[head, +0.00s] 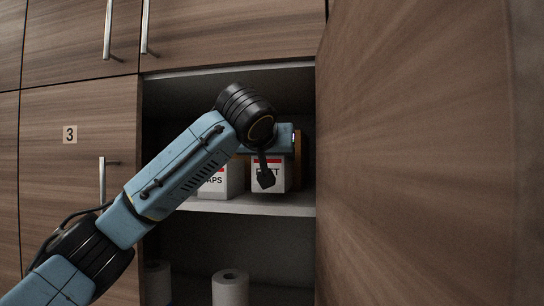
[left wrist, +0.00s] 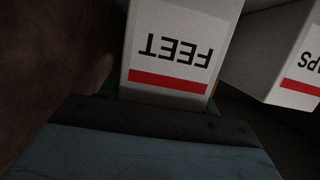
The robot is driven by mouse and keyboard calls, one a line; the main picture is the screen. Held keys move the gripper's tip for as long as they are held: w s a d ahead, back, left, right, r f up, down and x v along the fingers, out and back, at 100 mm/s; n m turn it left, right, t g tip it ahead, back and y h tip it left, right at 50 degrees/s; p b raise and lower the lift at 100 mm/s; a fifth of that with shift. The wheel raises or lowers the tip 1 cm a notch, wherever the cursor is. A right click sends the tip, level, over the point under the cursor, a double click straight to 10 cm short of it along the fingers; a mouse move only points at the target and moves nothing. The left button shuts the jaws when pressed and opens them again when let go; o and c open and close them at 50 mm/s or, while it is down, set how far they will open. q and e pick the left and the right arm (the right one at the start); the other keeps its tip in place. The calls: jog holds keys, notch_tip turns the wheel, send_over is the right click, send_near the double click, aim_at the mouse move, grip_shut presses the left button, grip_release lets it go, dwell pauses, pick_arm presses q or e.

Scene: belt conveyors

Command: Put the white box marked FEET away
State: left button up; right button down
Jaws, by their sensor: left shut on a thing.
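The white box marked FEET (head: 281,179) is inside the open cabinet, at the right part of the middle shelf (head: 262,207). It has a red stripe, and my gripper hides part of its lettering. In the left wrist view the FEET box (left wrist: 178,40) fills the top centre, its label upside down. My left gripper (head: 266,178) reaches into the cabinet and is shut on this box. I cannot tell whether the box rests on the shelf or is just above it. My right gripper is not in view.
A second white box, lettering ending in APS (head: 215,184), stands just left, partly behind my arm; it also shows in the left wrist view (left wrist: 272,62). A brown item (head: 297,160) is behind. Paper rolls (head: 230,288) stand below. An open door (head: 420,150) bounds the right.

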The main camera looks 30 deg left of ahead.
pick_arm(q)
jog(key=shift+a+f, duration=0.1)
jog(key=shift+f, duration=0.65)
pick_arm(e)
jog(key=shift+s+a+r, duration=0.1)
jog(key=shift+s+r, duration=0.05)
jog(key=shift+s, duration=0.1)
pick_arm(q)
jog(key=shift+f, duration=0.2)
jog(key=o, duration=1.2)
jog(key=shift+r, duration=0.1)
